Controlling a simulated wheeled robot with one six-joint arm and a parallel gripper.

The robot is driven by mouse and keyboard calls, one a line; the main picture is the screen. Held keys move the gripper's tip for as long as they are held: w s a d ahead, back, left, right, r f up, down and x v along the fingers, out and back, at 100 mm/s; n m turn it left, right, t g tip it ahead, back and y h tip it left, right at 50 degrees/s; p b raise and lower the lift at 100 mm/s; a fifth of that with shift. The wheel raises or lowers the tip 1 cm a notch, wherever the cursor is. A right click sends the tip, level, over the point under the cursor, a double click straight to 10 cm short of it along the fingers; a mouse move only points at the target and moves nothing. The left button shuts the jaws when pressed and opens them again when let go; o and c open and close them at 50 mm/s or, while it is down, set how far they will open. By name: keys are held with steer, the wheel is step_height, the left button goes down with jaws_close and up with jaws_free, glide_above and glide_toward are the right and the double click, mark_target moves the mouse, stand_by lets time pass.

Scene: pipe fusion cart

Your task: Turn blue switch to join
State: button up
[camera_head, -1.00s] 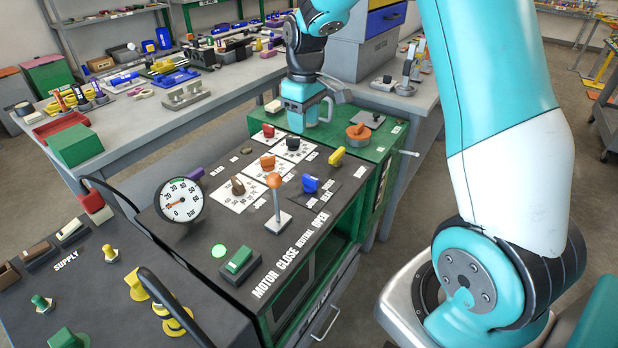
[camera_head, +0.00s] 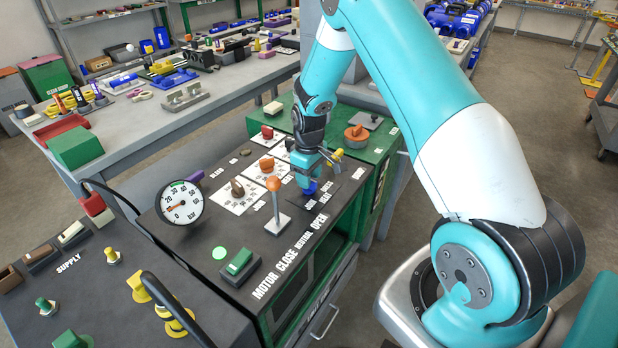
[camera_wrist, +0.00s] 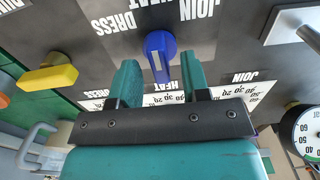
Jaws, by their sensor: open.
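The blue switch (camera_head: 309,188) is on the dark cart panel, partly hidden by my gripper in the head view. In the wrist view the blue switch (camera_wrist: 160,52) stands upright in the picture, with a white line along its lower part. The words JOIN, HEAT and DRESS are printed around it. My gripper (camera_head: 313,181) is over the switch, pointing down. In the wrist view my gripper (camera_wrist: 160,66) is open, one finger on each side of the switch's near end, with gaps visible. I cannot tell how deep the fingers reach.
A lever with an orange knob (camera_head: 273,184) stands left of the switch. A yellow switch (camera_wrist: 48,77) is at the left in the wrist view. Brown (camera_head: 237,188) and orange (camera_head: 267,164) switches and a pressure gauge (camera_head: 182,203) are on the same panel.

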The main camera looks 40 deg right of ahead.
steer(key=shift+f, duration=0.7)
jaws_close()
steer(key=shift+m, duration=0.4)
steer(key=m, duration=0.4)
steer(key=shift+m+b, duration=0.3)
steer(key=shift+b, duration=0.05)
steer(key=shift+m, duration=2.2)
